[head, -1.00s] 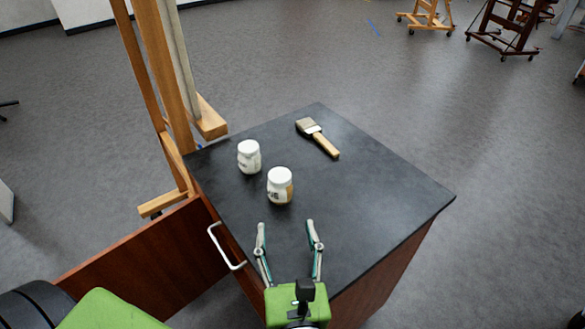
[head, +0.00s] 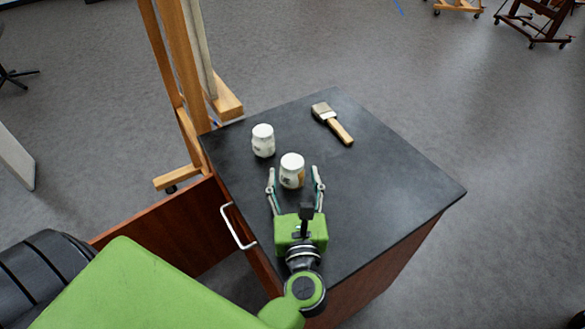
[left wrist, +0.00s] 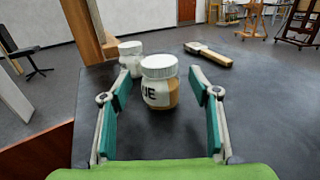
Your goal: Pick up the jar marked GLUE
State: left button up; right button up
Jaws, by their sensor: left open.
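The near jar (head: 292,171) has a white lid, a white label and a tan side. In the left wrist view the near jar (left wrist: 160,82) stands upright between my fingers, and its label shows letters ending in "UE". My left gripper (head: 295,178) is open, with one finger on each side of this jar and a gap showing at each side. The left gripper also shows in the left wrist view (left wrist: 161,90). A second white-lidded jar (head: 263,141) stands behind and to the left; its label is not readable. My right gripper is not in view.
The dark tabletop (head: 390,190) is clear on the right. A paintbrush (head: 332,123) with a wooden handle lies at the back. A wooden easel (head: 185,90) stands at the left edge. A metal handle (head: 236,228) juts from the cabinet's left side.

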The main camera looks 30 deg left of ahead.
aim_at(293, 174)
pick_arm(q)
jog(key=p+x, duration=0.1)
jog(key=x, duration=0.3)
jog(key=shift+w, duration=0.15)
jog(key=c, duration=1.3)
jog(key=shift+c, duration=0.2)
jog(key=shift+r, duration=0.15)
